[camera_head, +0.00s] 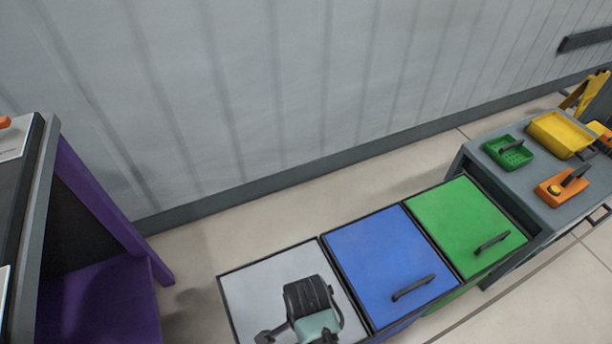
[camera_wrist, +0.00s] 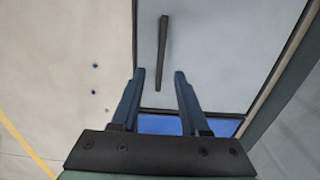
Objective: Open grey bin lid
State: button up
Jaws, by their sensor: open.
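The grey bin lid (camera_head: 250,287) is the leftmost of a row of bin lids in the head view and lies flat and closed. My arm covers part of it. In the wrist view the grey lid (camera_wrist: 225,55) fills the upper right, with its dark bar handle (camera_wrist: 163,45) pointing toward my gripper. My gripper (camera_wrist: 159,74) is open and empty. The near end of the handle appears between the two fingertips in the picture; I cannot tell whether it is at the same depth. No contact shows.
The blue lid (camera_head: 375,255) and green lid (camera_head: 460,220) adjoin to the right, both closed. A grey table (camera_head: 520,190) with green, yellow and orange items stands beyond. A purple-sided stand (camera_head: 95,190) is at the left, a wall (camera_head: 270,90) behind. Floor shows between.

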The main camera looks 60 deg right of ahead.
notch_tip(320, 180, down, 6)
jog(key=shift+f+b, duration=0.15)
jog(key=shift+b, duration=0.8)
jog(key=shift+c, duration=0.2)
grip_shut()
dwell(0.6)
